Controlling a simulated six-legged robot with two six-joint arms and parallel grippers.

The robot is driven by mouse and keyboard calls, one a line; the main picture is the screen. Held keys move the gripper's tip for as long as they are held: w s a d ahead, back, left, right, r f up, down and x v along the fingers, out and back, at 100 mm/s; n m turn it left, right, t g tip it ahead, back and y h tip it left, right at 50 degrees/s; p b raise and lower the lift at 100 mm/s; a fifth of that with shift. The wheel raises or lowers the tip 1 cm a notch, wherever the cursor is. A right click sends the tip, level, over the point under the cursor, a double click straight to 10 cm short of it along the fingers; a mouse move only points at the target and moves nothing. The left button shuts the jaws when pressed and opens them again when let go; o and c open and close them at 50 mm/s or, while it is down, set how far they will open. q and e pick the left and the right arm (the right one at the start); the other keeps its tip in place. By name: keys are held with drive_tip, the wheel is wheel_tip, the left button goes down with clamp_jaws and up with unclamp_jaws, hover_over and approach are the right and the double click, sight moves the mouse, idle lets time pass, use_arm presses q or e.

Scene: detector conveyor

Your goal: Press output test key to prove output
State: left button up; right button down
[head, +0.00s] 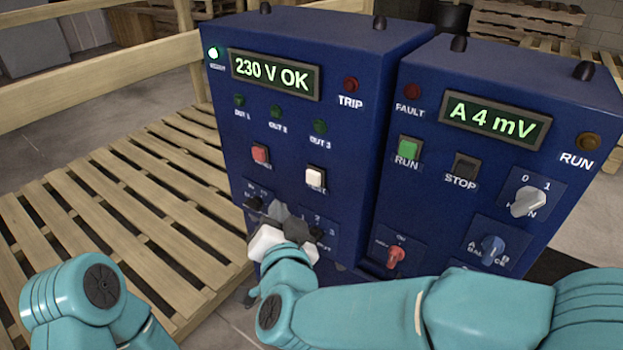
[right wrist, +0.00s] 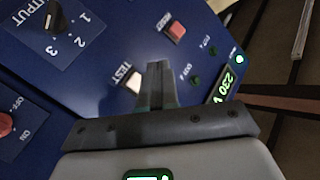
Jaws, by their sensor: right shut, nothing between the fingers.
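The white test key (head: 315,178) is on the front of the left blue cabinet (head: 345,130). In the right wrist view the key (right wrist: 132,80), labelled TEST, shows just left of my fingertips. My right gripper (head: 279,211) is shut and empty, in front of this panel. In the head view its tips appear below and left of the key. I cannot tell whether they touch the panel. The display (head: 274,73) reads "230 V OK". The OUT lamps (head: 276,112) look dark. The output knob (right wrist: 54,17) has positions 1, 2 and 3. My left gripper is out of view.
A red reset key (head: 261,154) sits left of the white key. A second blue cabinet (head: 440,185) stands to the right, with RUN and STOP keys, knobs and a display reading "A 4 mV". A wooden pallet (head: 110,235) and rail (head: 95,85) lie to the left.

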drive_tip(key=w+d, duration=0.4)
drive_tip(key=w, duration=0.1)
drive_tip(key=shift+w+b, duration=0.25)
drive_tip(key=shift+b, duration=0.05)
idle(1.9)
drive_tip(key=shift+w+d, duration=0.25)
drive_tip(key=shift+w, duration=0.1)
drive_tip(key=shift+w+d+b, duration=0.3)
drive_tip(key=shift+w, duration=0.1)
idle(0.9)
drive_tip(key=shift+s+a, duration=0.55)
drive_tip(key=shift+s, duration=0.25)
drive_tip(key=s+a, duration=0.1)
drive_tip(key=s, duration=0.1)
drive_tip(key=s+a, duration=0.2)
idle(0.4)
